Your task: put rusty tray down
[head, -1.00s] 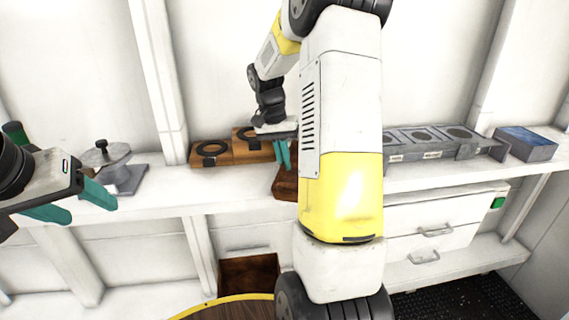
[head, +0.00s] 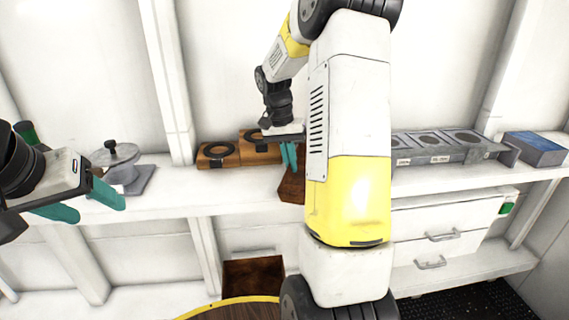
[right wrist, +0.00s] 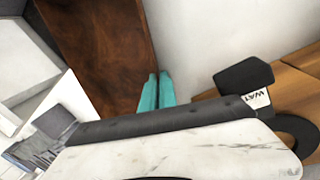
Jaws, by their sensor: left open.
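The rusty tray (head: 291,188) is a reddish-brown flat piece at the shelf's front in the head view, partly hidden by my right arm. In the right wrist view the tray (right wrist: 105,45) fills the upper left as a large brown surface. My right gripper (head: 289,158) has its teal fingers close together at the tray's edge. In the right wrist view the fingertips (right wrist: 157,76) meet that edge, so it looks shut on the tray. I cannot tell whether the tray touches the shelf. My left gripper (head: 108,202) is open and empty at the left, in front of the shelf.
On the white shelf (head: 235,190) stand wooden blocks with black rings (head: 218,153), a grey lidded item (head: 120,165), a grey holder with round openings (head: 435,147) and a blue-topped box (head: 536,148). A brown open box (head: 253,275) sits below. Drawers (head: 440,235) are at right.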

